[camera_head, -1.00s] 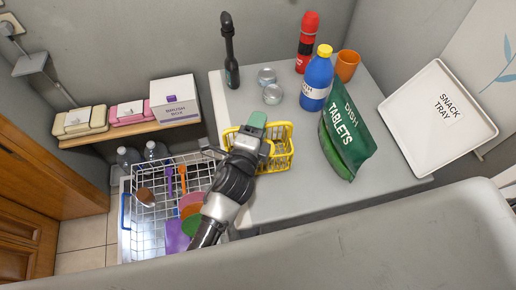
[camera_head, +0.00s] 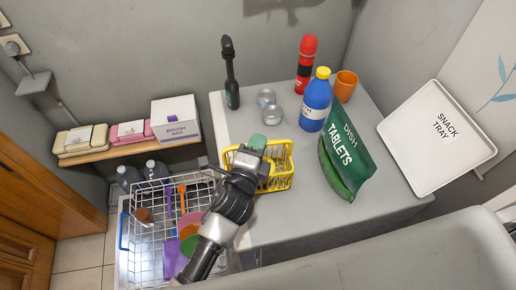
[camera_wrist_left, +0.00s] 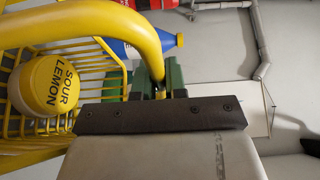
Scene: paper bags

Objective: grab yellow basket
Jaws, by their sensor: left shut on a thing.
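The yellow basket (camera_head: 277,178) is a small wire basket at the left part of the grey counter top. My left gripper (camera_head: 258,143), with green fingertips, is over the basket's left part. In the left wrist view the basket's thick yellow handle (camera_wrist_left: 152,40) runs into the left gripper (camera_wrist_left: 160,82), which is shut on it. A round yellow and white container (camera_wrist_left: 48,88) marked "Sour Lemon" is inside the basket. The head view does not clearly show whether the basket touches the counter. My right gripper is in neither view.
A blue bottle (camera_head: 317,103), a green tablets bag (camera_head: 347,150), two glass jars (camera_head: 272,115), an orange cup (camera_head: 345,85) and a black bottle (camera_head: 231,80) stand on the counter (camera_head: 300,215). A wire dish rack (camera_head: 150,230) is left. A snack tray (camera_head: 410,135) is right.

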